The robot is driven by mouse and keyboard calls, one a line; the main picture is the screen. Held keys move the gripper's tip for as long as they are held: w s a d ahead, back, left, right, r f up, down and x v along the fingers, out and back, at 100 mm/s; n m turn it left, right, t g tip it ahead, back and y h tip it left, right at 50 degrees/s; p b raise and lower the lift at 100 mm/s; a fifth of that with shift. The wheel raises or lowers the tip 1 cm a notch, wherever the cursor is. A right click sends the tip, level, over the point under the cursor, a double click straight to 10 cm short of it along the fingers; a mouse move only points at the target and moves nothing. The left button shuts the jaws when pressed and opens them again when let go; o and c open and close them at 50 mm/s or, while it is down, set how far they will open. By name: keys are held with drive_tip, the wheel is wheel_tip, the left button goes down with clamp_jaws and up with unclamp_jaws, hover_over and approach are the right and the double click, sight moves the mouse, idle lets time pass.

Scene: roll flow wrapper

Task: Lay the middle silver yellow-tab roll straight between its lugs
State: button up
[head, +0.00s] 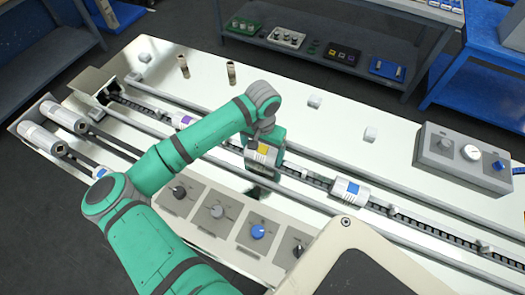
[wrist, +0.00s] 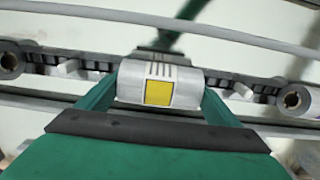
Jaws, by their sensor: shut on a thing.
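The silver roll with the yellow tab (wrist: 160,92) is between the two green fingers of my gripper (wrist: 157,98), which is shut on its ends. In the head view the same roll (head: 261,153) shows over the chain track (head: 222,141), partly behind my gripper (head: 264,158). In the wrist view the roll's length runs roughly along the track, its yellow tab facing the camera. A pale lug (wrist: 69,67) stands to its left and another lug (wrist: 242,90) to its right, both apart from it. I cannot tell whether the roll touches the track bed.
A blue-tab roll (head: 350,190) lies farther right along the track and a purple-tab roll (head: 182,121) farther left. Metal rails (head: 400,187) flank the track. A panel of knobs (head: 216,212) is in front; a grey gauge box (head: 462,158) stands at right.

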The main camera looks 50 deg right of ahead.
sight(262, 148)
drive_tip(key=shift+f, duration=0.7)
drive_tip(key=o, duration=1.2)
drive_tip(key=shift+w, duration=0.15)
drive_tip(key=shift+r, duration=0.35)
wheel_tip(262, 148, up, 10)
drive_tip(key=shift+r, duration=0.1)
drive_tip(key=shift+a, duration=0.1)
